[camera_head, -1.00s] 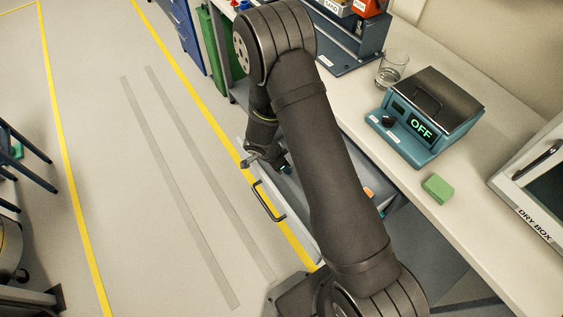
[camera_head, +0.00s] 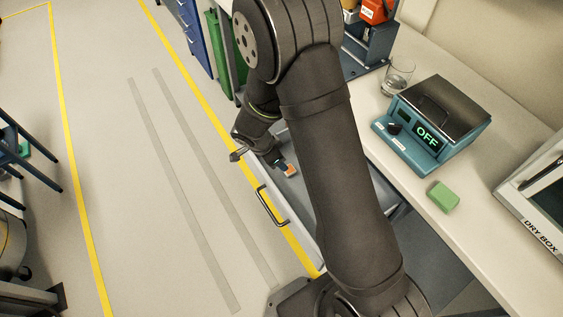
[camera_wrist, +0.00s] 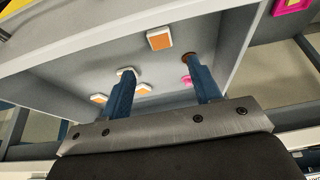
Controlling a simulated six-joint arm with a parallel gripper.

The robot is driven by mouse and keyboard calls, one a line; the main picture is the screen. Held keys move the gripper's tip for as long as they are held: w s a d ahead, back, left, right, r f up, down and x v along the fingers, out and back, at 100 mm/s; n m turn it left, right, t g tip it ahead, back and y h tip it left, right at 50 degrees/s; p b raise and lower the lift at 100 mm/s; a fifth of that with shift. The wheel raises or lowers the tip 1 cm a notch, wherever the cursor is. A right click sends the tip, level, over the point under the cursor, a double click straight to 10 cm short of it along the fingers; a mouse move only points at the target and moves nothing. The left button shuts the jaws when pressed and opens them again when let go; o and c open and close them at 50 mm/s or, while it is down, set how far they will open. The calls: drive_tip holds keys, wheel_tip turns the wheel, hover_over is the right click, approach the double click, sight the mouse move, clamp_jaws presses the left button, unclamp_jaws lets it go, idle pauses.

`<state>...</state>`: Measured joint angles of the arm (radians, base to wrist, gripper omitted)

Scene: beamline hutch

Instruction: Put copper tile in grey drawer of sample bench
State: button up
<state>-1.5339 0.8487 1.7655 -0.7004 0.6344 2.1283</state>
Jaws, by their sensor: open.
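The grey drawer (camera_head: 297,213) of the sample bench (camera_head: 455,222) is pulled out. In the wrist view its grey interior (camera_wrist: 75,75) holds several white-edged tiles with orange, copper-like faces. One orange tile (camera_wrist: 159,39) lies ahead, between and beyond my fingertips; others lie around the left finger. A small brownish patch (camera_wrist: 187,57) shows at the right fingertip, mostly hidden. My gripper (camera_wrist: 160,78) is open, with its two blue fingers over the drawer. In the head view my gripper (camera_head: 280,163) is beside an orange tile (camera_head: 289,171); contact cannot be told.
A pink item (camera_wrist: 187,80) lies by the right finger; another pink item (camera_wrist: 290,5) is beyond the drawer wall. The benchtop carries a glass (camera_head: 397,76), a teal device reading OFF (camera_head: 430,125), a green block (camera_head: 443,197) and the dry box (camera_head: 537,200).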

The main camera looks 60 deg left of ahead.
sight(289, 170)
drive_tip(key=shift+v, duration=1.2)
drive_tip(key=x, duration=1.2)
drive_tip(key=shift+f, duration=0.2)
drive_tip(key=shift+r, duration=1)
